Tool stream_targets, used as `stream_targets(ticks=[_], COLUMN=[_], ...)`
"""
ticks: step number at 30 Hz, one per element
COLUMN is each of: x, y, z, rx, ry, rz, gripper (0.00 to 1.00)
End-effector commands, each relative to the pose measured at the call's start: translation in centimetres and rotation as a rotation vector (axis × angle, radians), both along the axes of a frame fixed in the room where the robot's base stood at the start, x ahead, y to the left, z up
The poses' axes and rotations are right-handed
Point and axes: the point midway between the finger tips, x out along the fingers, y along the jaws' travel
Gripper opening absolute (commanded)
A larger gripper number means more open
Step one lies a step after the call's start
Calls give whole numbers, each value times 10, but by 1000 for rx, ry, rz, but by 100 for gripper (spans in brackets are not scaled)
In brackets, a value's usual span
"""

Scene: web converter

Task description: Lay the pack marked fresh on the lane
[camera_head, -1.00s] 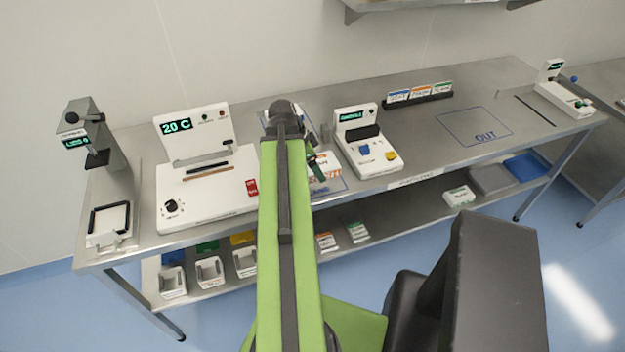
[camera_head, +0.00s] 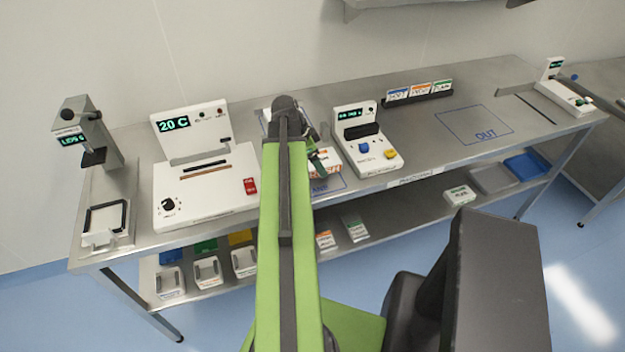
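A white pack with orange print (camera_head: 326,161) is beside the right edge of my arm, at the blue-outlined lane (camera_head: 330,186) on the bench. Its print is too small to read, so I cannot tell whether it says fresh. My gripper (camera_head: 317,161) is at this pack, and a dark finger shows against it. My arm hides most of the gripper and part of the pack. I cannot tell whether the fingers are closed on the pack or whether it touches the bench.
A white sealer-like machine reading 20 C (camera_head: 205,180) stands left of my arm. A white device with blue and yellow buttons (camera_head: 368,150) stands close on the right. A card rack (camera_head: 418,95) is behind. The OUT area (camera_head: 473,125) is bare. More packs (camera_head: 356,229) lie on the lower shelf.

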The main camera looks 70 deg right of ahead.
Motion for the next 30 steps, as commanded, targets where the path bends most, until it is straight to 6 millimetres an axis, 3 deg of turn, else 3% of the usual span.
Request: stream_targets(ticks=[1, 8, 16, 27, 28, 30], x=[5, 10, 10, 9, 10, 9], y=[5, 8, 8, 8, 8, 8], z=[-7, -9, -51, -51, -51, -50], rx=[0, 0, 0, 0, 0, 0], ry=[0, 0, 0, 0, 0, 0], rz=[1, -1, -1, -2, -2, -2], gripper=[25, 25, 25, 25, 83, 92])
